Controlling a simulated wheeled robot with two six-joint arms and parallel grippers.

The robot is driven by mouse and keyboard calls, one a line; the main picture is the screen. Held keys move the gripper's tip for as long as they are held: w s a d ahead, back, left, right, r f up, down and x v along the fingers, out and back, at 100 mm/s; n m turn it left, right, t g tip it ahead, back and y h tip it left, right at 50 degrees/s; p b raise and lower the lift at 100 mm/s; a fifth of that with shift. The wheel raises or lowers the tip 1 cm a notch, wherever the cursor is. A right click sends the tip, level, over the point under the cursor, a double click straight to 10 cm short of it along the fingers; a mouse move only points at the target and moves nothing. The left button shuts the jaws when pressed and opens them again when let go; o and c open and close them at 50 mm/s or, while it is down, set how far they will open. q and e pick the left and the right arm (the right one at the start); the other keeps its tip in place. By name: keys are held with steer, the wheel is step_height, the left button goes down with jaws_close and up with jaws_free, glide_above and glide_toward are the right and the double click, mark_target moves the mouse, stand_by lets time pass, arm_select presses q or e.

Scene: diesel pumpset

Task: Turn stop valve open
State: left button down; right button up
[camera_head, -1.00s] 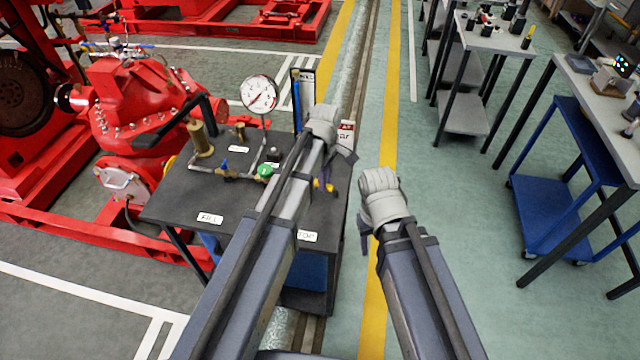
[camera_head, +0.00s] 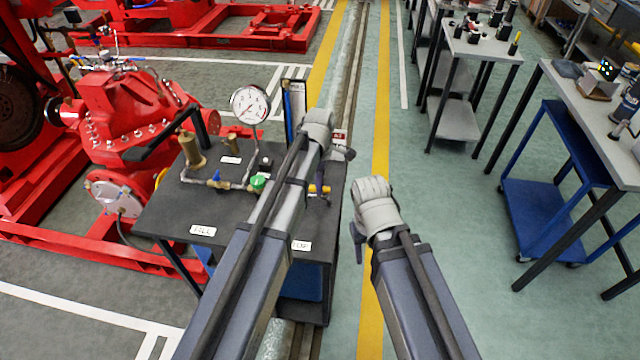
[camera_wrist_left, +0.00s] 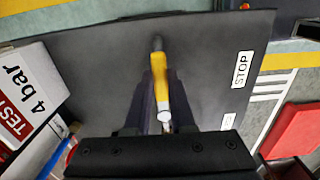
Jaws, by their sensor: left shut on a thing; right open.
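The stop valve's yellow handle (camera_head: 319,189) is at the right side of a dark bench top (camera_head: 175,212), near the STOP label (camera_head: 301,245). In the left wrist view the yellow handle (camera_wrist_left: 161,82) runs up the middle of the picture between my gripper's fingers, with the STOP label (camera_wrist_left: 242,69) to its right. My left gripper (camera_head: 326,190) points down and is shut on this handle; the valve body is mostly hidden. My right gripper (camera_head: 358,243) is open and empty, right of the bench over the floor.
A pressure gauge (camera_head: 250,105), a green-handled valve (camera_head: 258,182), a blue-handled valve (camera_head: 216,176) and brass fittings (camera_head: 192,150) stand on the bench. A red pump (camera_head: 125,110) is to the left. Grey tables (camera_head: 480,45) and a blue trolley (camera_head: 540,205) are at right, with clear floor between.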

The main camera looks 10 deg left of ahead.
arm_select(q)
steer(key=c, duration=0.8)
jaws_free()
steer(key=shift+o, duration=0.2)
steer(key=shift+r, duration=0.1)
step_height(320, 180, up, 8)
steer(key=p, duration=0.8)
steer(key=shift+f, duration=0.2)
